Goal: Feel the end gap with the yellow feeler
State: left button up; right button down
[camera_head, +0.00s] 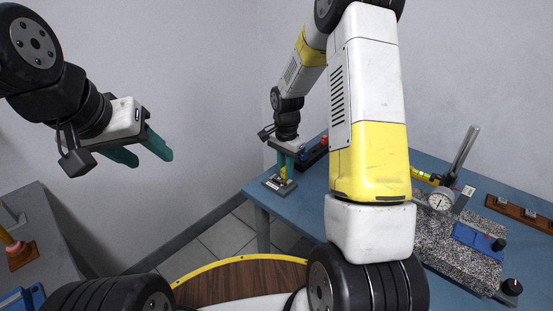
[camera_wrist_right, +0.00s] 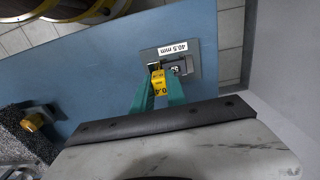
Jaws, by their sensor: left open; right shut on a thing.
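My right gripper (camera_head: 284,164) is low over the near left corner of the blue table and shut on the yellow feeler (camera_wrist_right: 158,83), which bears a "0.4" mark. In the right wrist view the feeler sits between the two green fingers, and its tip is at a dark block (camera_wrist_right: 181,67) on a grey plate (camera_wrist_right: 205,61) labelled "40.5 mm". I cannot tell whether the tip is inside a gap or touching. The plate also shows in the head view (camera_head: 277,186). My left gripper (camera_head: 148,156) is open and empty in the air at left.
A black rack (camera_head: 315,155) with red and blue pieces stands behind the right gripper. A granite slab (camera_head: 440,231) with a dial gauge (camera_head: 440,200) and a blue block (camera_head: 478,238) is at right.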

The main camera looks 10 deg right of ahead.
jog(key=shift+r, duration=2.2)
